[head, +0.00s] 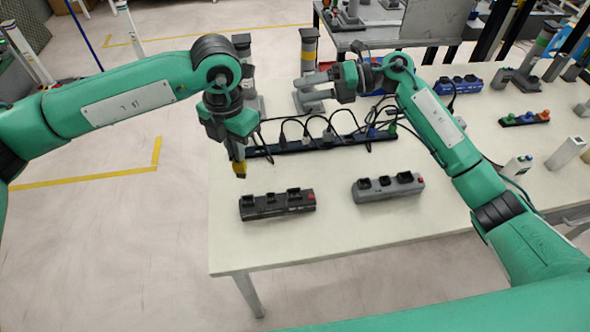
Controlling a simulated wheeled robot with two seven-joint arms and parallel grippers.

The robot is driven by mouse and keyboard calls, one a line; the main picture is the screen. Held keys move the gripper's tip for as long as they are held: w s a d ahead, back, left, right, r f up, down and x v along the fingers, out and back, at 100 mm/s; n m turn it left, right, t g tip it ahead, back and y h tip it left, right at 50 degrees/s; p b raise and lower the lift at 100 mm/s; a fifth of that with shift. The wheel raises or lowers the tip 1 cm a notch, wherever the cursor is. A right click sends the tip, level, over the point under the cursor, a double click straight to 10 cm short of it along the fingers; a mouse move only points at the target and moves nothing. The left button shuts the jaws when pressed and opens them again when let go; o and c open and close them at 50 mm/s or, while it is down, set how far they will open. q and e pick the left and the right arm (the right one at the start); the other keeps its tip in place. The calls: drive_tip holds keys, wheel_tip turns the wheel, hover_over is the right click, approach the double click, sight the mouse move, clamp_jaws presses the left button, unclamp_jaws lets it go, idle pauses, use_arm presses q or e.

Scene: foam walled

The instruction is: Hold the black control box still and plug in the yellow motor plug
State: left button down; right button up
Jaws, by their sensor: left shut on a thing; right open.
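The black control box (277,205) sits near the table's front left, with dark sockets along its top and a red button at its right end. My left gripper (238,161) points down, behind and left of the box. It is shut on the yellow motor plug (240,170), held above the table and apart from the box; the gripper partly hides the plug. My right gripper (316,85) is open and empty. Its fingers point left, well behind the box and touching nothing that I can make out.
A similar grey box (388,188) stands right of the black one. Behind them a dark blue power strip (322,142) holds several plugs with looping black cables. A blue box (459,85) and a strip with coloured knobs (525,118) lie further right. The table front is clear.

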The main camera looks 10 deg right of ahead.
drive_tip(key=s+a+f+n+g+h, duration=0.3)
drive_tip(key=s+a+f+n+h, duration=0.4)
drive_tip(key=s, duration=0.1)
drive_tip(key=n+t+h, duration=0.2)
drive_tip(key=n+h, duration=0.5)
drive_tip(key=h, duration=0.1)
hover_over(295, 199)
wheel_tip(295, 199, down, 7)
drive_tip(key=f, duration=0.7)
drive_tip(key=w+f, duration=0.1)
drive_tip(key=f, duration=0.3)
drive_tip(key=shift+f, duration=0.2)
drive_tip(key=c, duration=1.2)
use_arm(q)
drive_tip(key=shift+s+d+n, duration=0.1)
drive_tip(key=shift+n, duration=1.6)
